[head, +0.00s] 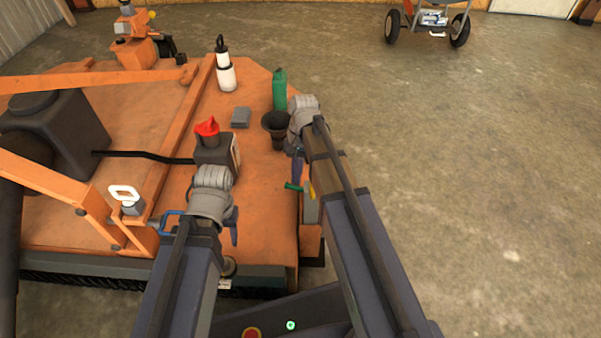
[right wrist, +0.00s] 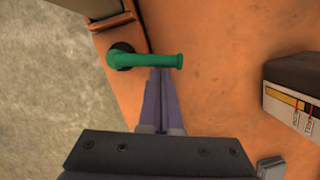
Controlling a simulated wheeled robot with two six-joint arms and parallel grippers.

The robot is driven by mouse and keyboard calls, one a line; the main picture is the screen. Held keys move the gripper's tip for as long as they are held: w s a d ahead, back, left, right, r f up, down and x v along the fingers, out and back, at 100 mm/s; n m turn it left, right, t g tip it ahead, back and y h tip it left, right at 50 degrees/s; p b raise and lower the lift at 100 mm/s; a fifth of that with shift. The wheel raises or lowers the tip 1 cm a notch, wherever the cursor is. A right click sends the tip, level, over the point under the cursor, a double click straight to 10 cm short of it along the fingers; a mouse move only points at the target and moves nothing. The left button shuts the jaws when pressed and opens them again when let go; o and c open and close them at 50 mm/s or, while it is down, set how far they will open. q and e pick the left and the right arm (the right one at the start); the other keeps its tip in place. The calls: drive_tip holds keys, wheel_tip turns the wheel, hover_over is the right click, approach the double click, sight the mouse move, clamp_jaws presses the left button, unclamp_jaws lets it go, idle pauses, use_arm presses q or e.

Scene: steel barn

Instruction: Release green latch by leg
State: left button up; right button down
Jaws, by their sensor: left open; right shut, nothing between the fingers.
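The green latch (head: 293,187) is a small green bar at the right edge of the orange deck (head: 265,215). In the right wrist view the latch (right wrist: 150,61) lies sideways, its round pivot end at left and its free end at right. My right gripper (head: 297,170) is shut and empty. Its fingertips in the right wrist view (right wrist: 160,74) are right beside the bar near its free end; I cannot tell whether they touch. My left gripper (head: 203,226) is open and empty over the deck's near part, left of the latch.
A dark jug with a red cap (head: 214,147), a black funnel (head: 276,128), a green bottle (head: 280,90), a white bottle (head: 225,76) and a grey block (head: 241,117) stand on the deck. Orange bars cross its left side. The concrete floor (head: 460,170) at right is clear.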

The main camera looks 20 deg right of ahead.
drive_tip(key=shift+s+a, duration=0.45)
drive_tip(key=shift+a, duration=0.1)
drive_tip(key=shift+s+a, duration=0.1)
idle(0.4)
drive_tip(key=w+d+r+p, duration=0.2)
drive_tip(key=w+r+p, duration=0.4)
drive_tip(key=r+p, duration=0.4)
drive_tip(key=shift+r, duration=0.25)
drive_tip(key=shift+s, duration=0.1)
idle(0.5)
